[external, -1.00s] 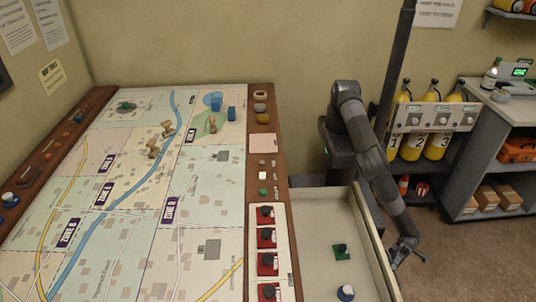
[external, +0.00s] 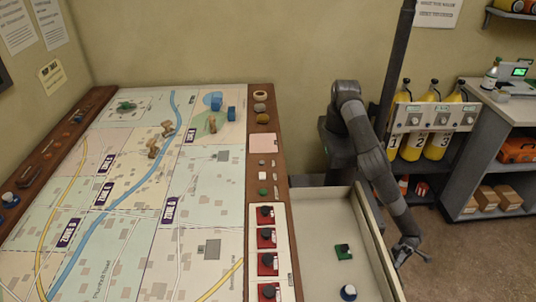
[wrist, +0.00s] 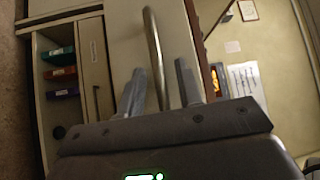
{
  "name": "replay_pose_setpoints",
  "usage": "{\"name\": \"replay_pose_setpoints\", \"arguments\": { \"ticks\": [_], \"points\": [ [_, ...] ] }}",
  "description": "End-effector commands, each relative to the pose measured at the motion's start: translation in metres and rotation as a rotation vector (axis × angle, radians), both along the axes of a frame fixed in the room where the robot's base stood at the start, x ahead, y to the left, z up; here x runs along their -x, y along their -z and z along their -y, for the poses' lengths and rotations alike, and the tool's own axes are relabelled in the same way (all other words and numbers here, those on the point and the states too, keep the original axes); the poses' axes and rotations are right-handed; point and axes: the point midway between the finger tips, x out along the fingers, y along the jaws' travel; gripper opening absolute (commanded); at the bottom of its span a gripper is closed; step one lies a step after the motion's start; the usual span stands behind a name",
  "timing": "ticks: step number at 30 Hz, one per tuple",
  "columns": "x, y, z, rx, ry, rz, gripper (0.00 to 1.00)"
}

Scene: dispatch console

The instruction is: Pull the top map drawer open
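The top map drawer (external: 318,212) sticks out from the right side of the map table in the external view, a pale open box. My gripper (external: 408,250) is at the outer face of the drawer front. In the wrist view the drawer's metal bar handle (wrist: 152,40) runs between the two fingers of my gripper (wrist: 162,85), against the pale drawer front (wrist: 125,35). The fingers are around the bar. The exact finger contact is hard to see in the external view.
The map table (external: 120,240) carries figures and a row of red switches (external: 267,240) along its right edge. A shelf unit with yellow cylinders (external: 411,143) stands behind my arm. Open floor (external: 470,265) lies to the right of the drawer.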

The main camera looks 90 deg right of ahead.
Motion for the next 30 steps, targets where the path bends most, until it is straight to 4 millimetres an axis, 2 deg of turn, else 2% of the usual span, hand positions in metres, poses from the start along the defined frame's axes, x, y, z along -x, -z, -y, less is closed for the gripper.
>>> {"name": "replay_pose_setpoints", "arguments": {
  "ticks": [7,22,30],
  "points": [
    [0.012,0.002,0.009,0.000,-0.006,0.001,0.32],
    [0.064,0.012,0.063,0.000,-0.004,0.001,0.32],
    [0.075,0.014,0.076,0.000,-0.001,0.000,0.32]
  ]
}}
